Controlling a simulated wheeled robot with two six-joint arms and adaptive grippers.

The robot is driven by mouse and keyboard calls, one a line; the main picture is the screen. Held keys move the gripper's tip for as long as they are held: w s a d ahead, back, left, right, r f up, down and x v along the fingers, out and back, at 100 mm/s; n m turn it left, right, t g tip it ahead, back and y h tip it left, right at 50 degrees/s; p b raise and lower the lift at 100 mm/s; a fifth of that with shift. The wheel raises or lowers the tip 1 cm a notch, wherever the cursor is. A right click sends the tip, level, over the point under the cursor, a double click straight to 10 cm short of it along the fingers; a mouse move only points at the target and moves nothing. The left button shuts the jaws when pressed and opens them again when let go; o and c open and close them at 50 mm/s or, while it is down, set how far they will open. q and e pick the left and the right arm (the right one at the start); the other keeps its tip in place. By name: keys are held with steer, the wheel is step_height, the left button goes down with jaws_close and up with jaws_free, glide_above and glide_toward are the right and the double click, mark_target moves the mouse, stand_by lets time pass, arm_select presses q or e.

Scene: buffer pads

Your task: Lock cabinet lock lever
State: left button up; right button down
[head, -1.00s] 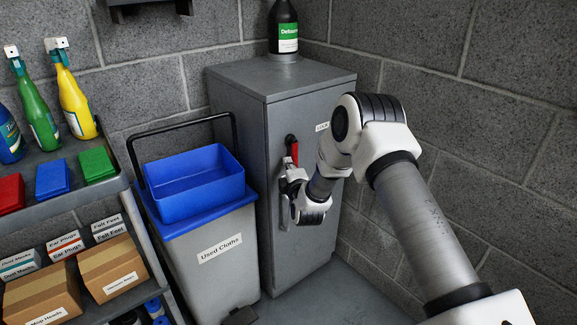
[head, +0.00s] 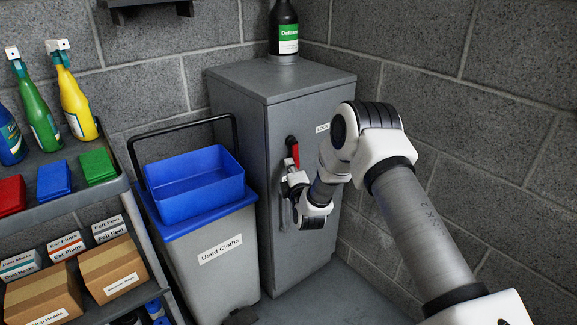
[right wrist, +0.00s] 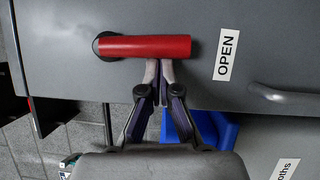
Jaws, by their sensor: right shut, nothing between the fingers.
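The lock lever is a red handle (head: 293,153) on a black round pivot (head: 291,141) on the front of the grey cabinet (head: 300,105). It hangs down from the pivot. In the right wrist view the red lever (right wrist: 145,46) points toward an OPEN label (right wrist: 226,54). My right gripper (head: 291,178) is just below the lever in the head view. In the right wrist view my right gripper's fingertips (right wrist: 159,72) are together, at the lever's lower edge in the picture and near its middle. Whether they touch it is unclear. My left gripper is out of view.
A small label (head: 322,127) is right of the pivot. A grey cabinet handle (right wrist: 285,97) lies beyond the OPEN label. A used-cloths bin (head: 215,250) with a blue tub (head: 195,190) stands left of the cabinet. A black bottle (head: 284,30) stands on top.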

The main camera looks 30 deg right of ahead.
mark_target(298, 163)
steer(key=d+n, duration=0.1)
steer(key=d+n+t+p, duration=0.1)
steer(key=n, duration=0.1)
steer(key=d+n+t+p, duration=0.1)
steer(key=n, duration=0.1)
steer(key=shift+f, duration=0.3)
steer(key=shift+w+d+r+n+t+y+p, duration=0.1)
steer(key=shift+d+r+n+t+y+p, duration=0.4)
steer(key=shift+d+n+p, duration=0.4)
steer(key=shift+w+d+r+n+t+y+p, duration=0.1)
steer(key=shift+d+r+n+t+y+p, duration=0.2)
steer(key=shift+d+r+n+p, duration=0.6)
steer(key=shift+w+d+r+n+t+y+p, duration=0.1)
steer(key=shift+d+r+n+t+y+p, duration=0.25)
steer(key=shift+d+n+p, duration=0.55)
steer(key=shift+d+n, duration=0.15)
steer(key=shift+n, duration=0.15)
